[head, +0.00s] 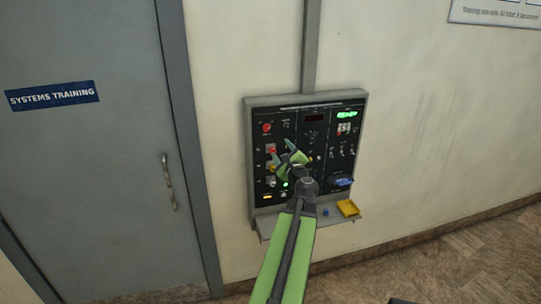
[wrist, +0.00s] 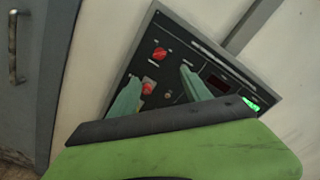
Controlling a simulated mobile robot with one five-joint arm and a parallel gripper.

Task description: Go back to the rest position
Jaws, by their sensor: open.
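My gripper (head: 290,158) is in front of the left half of a wall-mounted control panel (head: 310,110) in the head view. Its two green fingers are apart and nothing shows between them. In the wrist view my gripper (wrist: 160,90) points at the panel (wrist: 196,38), which looks tilted there. A red knob (wrist: 160,53) shows between the fingers' directions, and another red knob (wrist: 148,88) is close to the left finger. I cannot tell whether a finger touches the panel. My arm and gripper hide part of the panel's lower middle.
A shelf (head: 264,226) juts out below the panel, with a yellow tray (head: 348,208) and a small blue item (head: 326,212) on it. A grey door (head: 95,150) with a handle (head: 169,182) is at the left.

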